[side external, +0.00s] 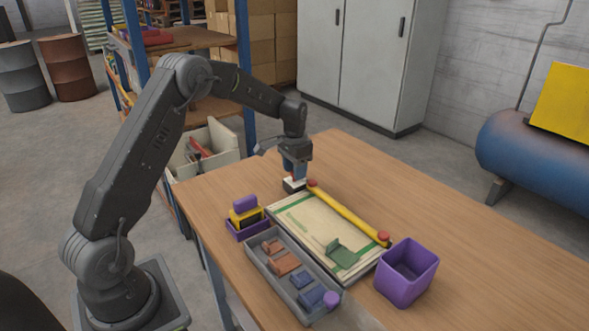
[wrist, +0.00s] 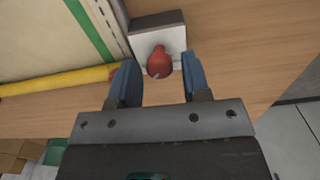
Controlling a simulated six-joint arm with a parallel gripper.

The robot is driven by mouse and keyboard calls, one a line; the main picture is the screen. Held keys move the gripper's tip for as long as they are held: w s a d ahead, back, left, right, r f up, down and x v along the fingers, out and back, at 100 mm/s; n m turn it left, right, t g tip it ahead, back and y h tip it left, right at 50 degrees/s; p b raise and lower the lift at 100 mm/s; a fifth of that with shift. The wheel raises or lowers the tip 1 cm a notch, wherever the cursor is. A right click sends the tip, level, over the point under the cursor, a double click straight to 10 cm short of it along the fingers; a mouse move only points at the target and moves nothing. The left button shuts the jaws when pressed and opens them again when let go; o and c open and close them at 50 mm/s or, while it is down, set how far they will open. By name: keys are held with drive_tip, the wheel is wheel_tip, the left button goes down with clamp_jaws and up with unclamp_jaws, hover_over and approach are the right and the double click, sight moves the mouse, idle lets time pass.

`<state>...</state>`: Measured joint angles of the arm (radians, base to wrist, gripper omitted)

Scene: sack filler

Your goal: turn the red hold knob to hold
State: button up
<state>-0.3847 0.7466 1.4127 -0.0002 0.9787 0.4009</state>
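The red hold knob (wrist: 159,62) sits on a small box with a white plate (wrist: 158,38) in the wrist view. My gripper (wrist: 160,78) is open, with one blue finger on each side of the knob and a visible gap on both sides. The fingers do not appear to touch it. In the side view my gripper (side external: 295,168) points down over the box (side external: 293,186) at the back end of the board, and the knob is hidden there. I cannot read any hold marking.
A cream board (side external: 305,222) with a yellow bar (side external: 348,211) lies beside the box. A grey tray (side external: 258,262) of coloured pieces, a purple bin (side external: 407,272) and a purple holder with yellow and black pieces (side external: 247,216) stand nearby. The table's right side is clear.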

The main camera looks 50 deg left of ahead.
drive_tip(key=shift+o, duration=0.8)
drive_tip(key=shift+f, duration=0.1)
wheel_tip(320, 180, up, 14)
